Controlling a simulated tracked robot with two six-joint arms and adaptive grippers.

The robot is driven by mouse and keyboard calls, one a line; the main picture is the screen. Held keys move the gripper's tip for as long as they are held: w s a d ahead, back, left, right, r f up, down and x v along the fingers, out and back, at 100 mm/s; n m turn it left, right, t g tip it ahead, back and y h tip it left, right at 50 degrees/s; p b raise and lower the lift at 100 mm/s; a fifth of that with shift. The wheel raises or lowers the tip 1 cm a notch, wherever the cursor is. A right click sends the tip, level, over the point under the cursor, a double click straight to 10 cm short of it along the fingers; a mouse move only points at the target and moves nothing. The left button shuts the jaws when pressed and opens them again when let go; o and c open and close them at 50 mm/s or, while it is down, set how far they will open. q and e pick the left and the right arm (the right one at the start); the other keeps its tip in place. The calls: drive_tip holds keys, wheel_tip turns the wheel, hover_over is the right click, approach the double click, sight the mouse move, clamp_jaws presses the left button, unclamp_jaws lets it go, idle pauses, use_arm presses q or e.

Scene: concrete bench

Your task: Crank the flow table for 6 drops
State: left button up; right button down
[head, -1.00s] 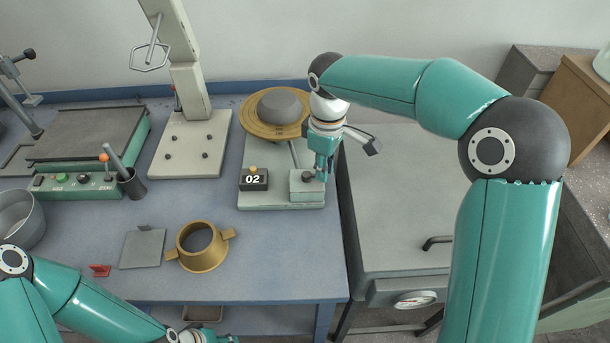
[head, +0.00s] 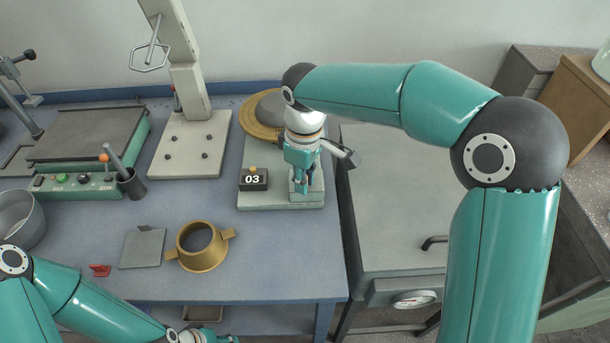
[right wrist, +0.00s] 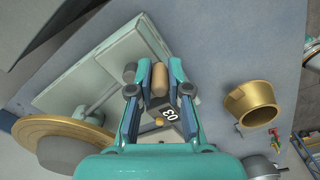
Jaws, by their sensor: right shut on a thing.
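The flow table (head: 282,201) stands at the bench's right edge. Its round brass top (head: 251,126) carries a grey cake (head: 268,107), partly hidden by my right wrist. The counter (head: 253,180) in front reads 03. My right gripper (head: 302,187) points down over the drive box at the front right. In the right wrist view its fingers are shut on the tan crank handle (right wrist: 160,79); the crank's arm is mostly hidden. The brass top also shows there (right wrist: 60,127).
A brass cone mould (head: 203,248) stands on the bench left of centre front, with a grey plate (head: 143,249) and a small red item (head: 100,270) beside it. A dark cup (head: 132,186) stands further left. A grey cabinet (head: 393,190) stands right of the bench.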

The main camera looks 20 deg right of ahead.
drive_tip(key=shift+f, duration=0.25)
